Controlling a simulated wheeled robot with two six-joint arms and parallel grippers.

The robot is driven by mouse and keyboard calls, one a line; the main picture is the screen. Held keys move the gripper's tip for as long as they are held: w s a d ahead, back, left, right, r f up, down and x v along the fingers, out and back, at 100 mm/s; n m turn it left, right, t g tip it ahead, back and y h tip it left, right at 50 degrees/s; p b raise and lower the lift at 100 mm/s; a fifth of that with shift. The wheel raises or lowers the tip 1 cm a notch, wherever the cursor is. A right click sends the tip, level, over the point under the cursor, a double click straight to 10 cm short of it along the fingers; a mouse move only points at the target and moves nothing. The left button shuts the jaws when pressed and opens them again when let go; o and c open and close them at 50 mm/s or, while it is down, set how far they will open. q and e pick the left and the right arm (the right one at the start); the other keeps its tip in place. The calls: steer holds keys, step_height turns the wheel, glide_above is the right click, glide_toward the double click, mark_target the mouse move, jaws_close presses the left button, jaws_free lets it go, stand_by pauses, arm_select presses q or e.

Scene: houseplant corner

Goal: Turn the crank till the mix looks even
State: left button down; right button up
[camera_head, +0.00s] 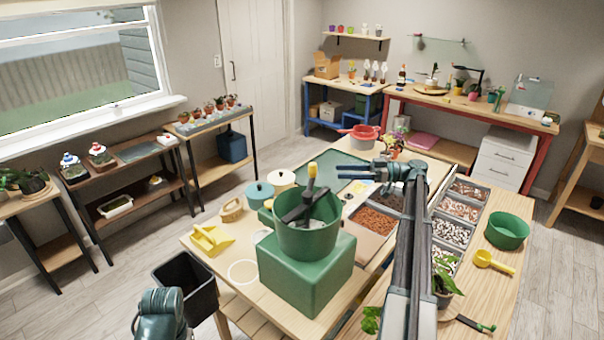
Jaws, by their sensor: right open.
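A green mixing tub (306,240) sits on a green box base (306,278) on the wooden table. A dark crank (300,208) lies across the tub's top, with an upright yellow handle (311,178) at its far end. Only a little of the tub's inside shows, so I cannot tell how even the mix is. My right gripper (341,170) is open and empty. Its blue fingers point left towards the yellow handle, with a visible gap between them in the picture. Part of my left arm shows at the bottom left; its fingers are out of view.
A yellow scoop (211,239), a wooden brush (231,210) and a teal lidded pot (259,194) lie left of the tub. Trays of reddish pellets (376,222) and pale stones (452,232) are on the right, beside a green bowl (507,231). A black bin (186,285) stands at left.

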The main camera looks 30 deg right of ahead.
mark_target(310, 182)
steer(key=x, duration=1.3)
steer(key=shift+w+a, duration=0.1)
steer(key=shift+a, duration=0.1)
jaws_close()
stand_by(0.9)
